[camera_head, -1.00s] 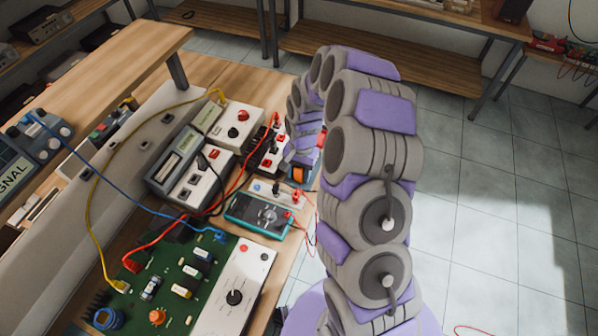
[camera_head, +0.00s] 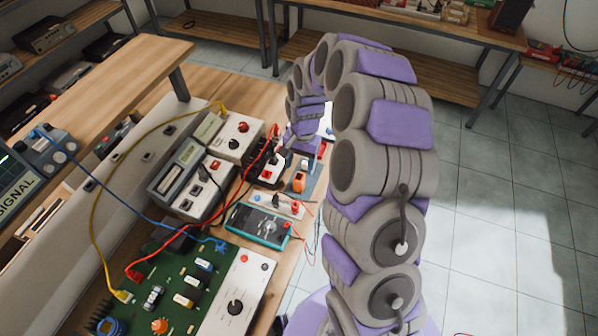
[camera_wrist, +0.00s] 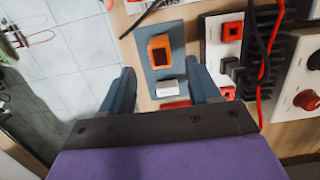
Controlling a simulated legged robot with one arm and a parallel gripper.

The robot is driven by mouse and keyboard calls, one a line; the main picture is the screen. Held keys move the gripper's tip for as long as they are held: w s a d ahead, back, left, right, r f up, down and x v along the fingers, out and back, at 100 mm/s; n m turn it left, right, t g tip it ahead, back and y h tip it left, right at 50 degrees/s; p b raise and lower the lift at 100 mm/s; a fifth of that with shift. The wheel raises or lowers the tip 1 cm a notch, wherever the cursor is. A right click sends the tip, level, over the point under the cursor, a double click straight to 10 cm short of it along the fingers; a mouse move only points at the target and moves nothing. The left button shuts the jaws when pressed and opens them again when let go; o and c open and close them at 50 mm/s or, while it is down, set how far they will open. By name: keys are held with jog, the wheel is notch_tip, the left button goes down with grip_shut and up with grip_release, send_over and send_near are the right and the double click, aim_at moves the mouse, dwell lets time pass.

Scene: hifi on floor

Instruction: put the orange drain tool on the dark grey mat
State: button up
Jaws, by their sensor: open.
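The orange drain tool (camera_wrist: 160,48), a small hollow orange piece, appears to rest on the dark grey mat (camera_wrist: 174,34) in the wrist view. In the head view the tool (camera_head: 299,182) is on the bench's right edge, with a strip of the mat (camera_head: 316,172) beside it. My gripper (camera_wrist: 162,72) is open, its two dark fingers apart and empty. The tool lies beyond the fingertips, not touching them. In the head view my gripper is small and partly hidden by my arm, behind the tool.
A white block (camera_wrist: 170,89) and a red piece (camera_wrist: 176,104) show between the fingers. Right of the mat in the wrist view is a panel with red sockets (camera_wrist: 232,31) and hanging cables (camera_wrist: 268,45). A teal meter (camera_head: 258,226) lies near the tool. Open tiled floor is at right.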

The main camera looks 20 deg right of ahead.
aim_at(300, 174)
jog(key=shift+w+d+r, duration=0.1)
jog(key=shift+r, duration=1.4)
jog(key=s+a+r+n, duration=0.2)
jog(key=s+r+n, duration=0.2)
jog(key=s+r, duration=0.95)
jog(key=s+d+r+n+h, duration=0.1)
jog(key=s+r+n, duration=0.2)
jog(key=s, duration=1.8)
jog(key=shift+s+d+g, duration=0.15)
jog(key=shift+s+g, duration=0.15)
